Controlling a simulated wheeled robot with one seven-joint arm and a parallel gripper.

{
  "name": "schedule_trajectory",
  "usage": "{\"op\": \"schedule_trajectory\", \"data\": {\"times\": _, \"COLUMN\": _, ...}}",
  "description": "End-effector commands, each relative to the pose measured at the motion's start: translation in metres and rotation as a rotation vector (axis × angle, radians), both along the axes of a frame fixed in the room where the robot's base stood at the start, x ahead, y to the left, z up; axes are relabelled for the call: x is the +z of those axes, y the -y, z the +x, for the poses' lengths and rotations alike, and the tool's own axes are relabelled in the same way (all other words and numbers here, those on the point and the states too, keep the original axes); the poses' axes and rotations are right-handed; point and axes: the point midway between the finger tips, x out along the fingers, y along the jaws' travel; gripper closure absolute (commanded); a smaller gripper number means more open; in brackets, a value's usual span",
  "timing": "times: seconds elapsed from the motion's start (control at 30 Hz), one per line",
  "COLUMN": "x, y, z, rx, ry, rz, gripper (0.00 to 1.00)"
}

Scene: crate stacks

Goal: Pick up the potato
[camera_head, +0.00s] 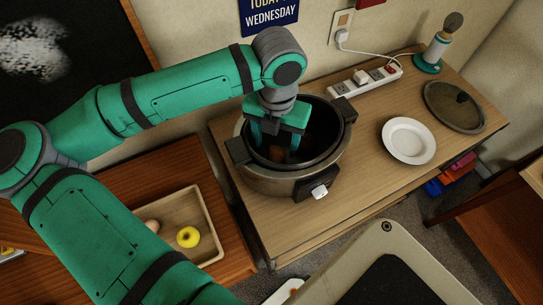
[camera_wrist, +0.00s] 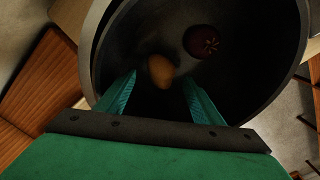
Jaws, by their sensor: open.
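The potato (camera_wrist: 161,71) is a tan-brown lump inside the dark slow-cooker pot (camera_wrist: 262,62). In the wrist view it lies just beyond and between my gripper's (camera_wrist: 158,90) two green fingers. The fingers are apart and I see no grip on the potato. In the head view my gripper (camera_head: 277,140) points down into the pot (camera_head: 290,186), with its fingertips inside the rim. A brownish bit of something shows between the fingers there, too dark to tell what it is.
A dark red round item (camera_wrist: 201,41) lies in the pot near the potato. The pot wall surrounds the fingers. A white plate (camera_head: 408,141), a lid (camera_head: 454,106) and a power strip (camera_head: 366,79) are on the table. A wooden tray (camera_head: 209,222) holds a yellow fruit (camera_head: 188,237).

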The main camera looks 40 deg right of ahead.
Motion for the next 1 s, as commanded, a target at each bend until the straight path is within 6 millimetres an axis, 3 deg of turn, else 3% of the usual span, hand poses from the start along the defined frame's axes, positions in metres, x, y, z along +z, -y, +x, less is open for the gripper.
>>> {"op": "schedule_trajectory", "data": {"times": 0.33, "x": -0.044, "y": 0.0, "z": 0.001, "rx": 0.0, "ry": -0.004, "rz": 0.0, "gripper": 0.39}}
{"op": "schedule_trajectory", "data": {"times": 0.67, "x": -0.049, "y": 0.003, "z": 0.0, "rx": -0.006, "ry": -0.001, "rz": 0.0, "gripper": 0.39}}
{"op": "schedule_trajectory", "data": {"times": 0.8, "x": -0.049, "y": 0.001, "z": 0.001, "rx": -0.001, "ry": -0.001, "rz": 0.0, "gripper": 0.72}}
{"op": "schedule_trajectory", "data": {"times": 0.87, "x": -0.049, "y": 0.0, "z": 0.002, "rx": 0.001, "ry": -0.001, "rz": -0.001, "gripper": 0.84}}
{"op": "schedule_trajectory", "data": {"times": 1.0, "x": -0.049, "y": -0.002, "z": 0.003, "rx": 0.005, "ry": -0.001, "rz": -0.001, "gripper": 0.84}}
